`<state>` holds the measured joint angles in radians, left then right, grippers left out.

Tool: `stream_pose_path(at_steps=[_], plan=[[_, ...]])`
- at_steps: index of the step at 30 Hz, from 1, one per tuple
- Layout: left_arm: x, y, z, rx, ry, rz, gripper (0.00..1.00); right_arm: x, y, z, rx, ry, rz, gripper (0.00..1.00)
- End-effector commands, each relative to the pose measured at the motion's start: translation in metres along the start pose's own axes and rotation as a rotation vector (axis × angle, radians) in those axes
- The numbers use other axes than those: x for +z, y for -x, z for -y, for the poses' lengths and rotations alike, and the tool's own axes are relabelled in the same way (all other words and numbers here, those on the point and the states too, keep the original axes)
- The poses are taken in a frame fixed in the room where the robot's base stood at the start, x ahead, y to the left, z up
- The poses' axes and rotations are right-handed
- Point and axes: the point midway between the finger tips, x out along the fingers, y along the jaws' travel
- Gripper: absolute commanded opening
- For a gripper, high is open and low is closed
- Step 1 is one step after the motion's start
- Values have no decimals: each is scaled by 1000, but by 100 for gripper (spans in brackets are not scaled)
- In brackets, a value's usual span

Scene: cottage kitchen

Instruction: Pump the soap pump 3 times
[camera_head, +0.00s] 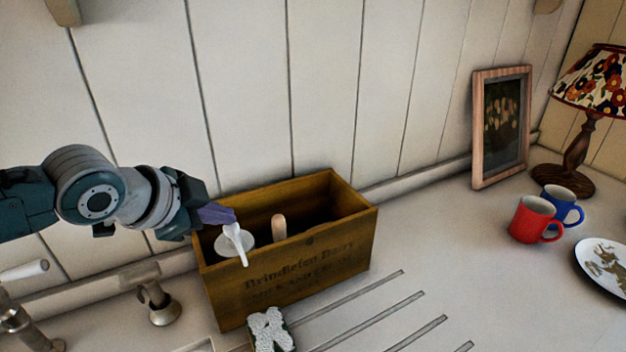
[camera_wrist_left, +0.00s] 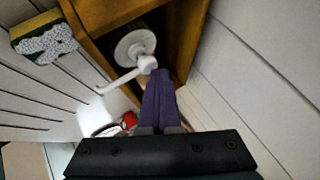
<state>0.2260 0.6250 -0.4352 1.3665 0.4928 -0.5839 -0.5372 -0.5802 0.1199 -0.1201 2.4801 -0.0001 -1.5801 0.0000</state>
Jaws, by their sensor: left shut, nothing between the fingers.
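The soap pump (camera_head: 236,243) has a white round cap and a long white spout, and stands inside the wooden crate (camera_head: 290,279) at its left end. Its bottle is hidden by the crate wall. My left gripper (camera_head: 228,215) is shut and empty, with its purple fingertips right at the top of the pump head. In the left wrist view the pump (camera_wrist_left: 135,50) shows just beyond the tip of the closed fingers (camera_wrist_left: 160,78). I cannot tell whether the fingertips touch the pump head. My right gripper is not in view.
A wooden handle (camera_head: 279,227) stands in the crate beside the pump. A sponge (camera_head: 271,331) lies in front of the crate. A tap (camera_head: 158,303) is at left. Red (camera_head: 535,220) and blue mugs (camera_head: 563,204), a plate (camera_head: 606,262), a picture frame (camera_head: 502,126) and a lamp (camera_head: 592,122) stand at right.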

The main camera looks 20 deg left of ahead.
Motion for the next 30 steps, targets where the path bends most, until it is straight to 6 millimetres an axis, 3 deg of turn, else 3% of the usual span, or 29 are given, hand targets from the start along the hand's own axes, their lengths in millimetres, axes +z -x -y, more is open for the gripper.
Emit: stream_pose_path(at_steps=[11,30], plan=[[2,-3,-3,2,0,3,0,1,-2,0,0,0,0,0],[-3,6,3,2,0,2,0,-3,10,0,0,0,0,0]])
